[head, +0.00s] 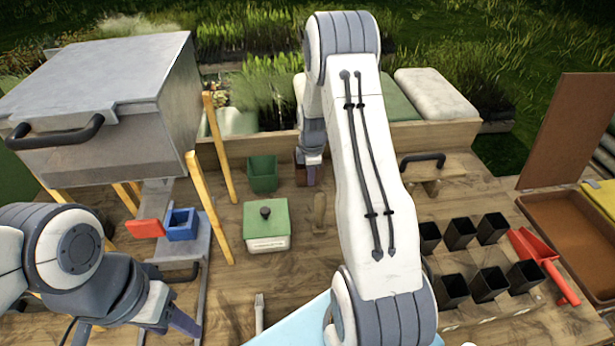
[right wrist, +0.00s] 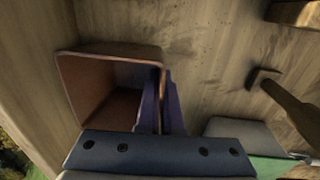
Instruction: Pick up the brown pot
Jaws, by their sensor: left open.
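The brown pot (right wrist: 110,88) is a square, hollow pot at the left of the right wrist view, its open mouth showing. In the head view only a sliver of the brown pot (head: 299,172) shows behind my right arm. My right gripper (right wrist: 164,100) has its two purple fingers close together, one inside the pot and one outside, with the pot's side wall between them. I cannot tell whether the pot rests on the wood. My right gripper (head: 312,176) is largely hidden in the head view. My left gripper (head: 172,322) is open at the lower left, far from the pot.
A green pot (head: 262,174) stands left of the brown pot, with a green-lidded box (head: 266,226) in front. A wooden-handled tool (head: 319,212) lies nearby. Several black pots (head: 460,234) and a red scoop (head: 540,258) are at the right. A grey metal box (head: 110,90) stands left.

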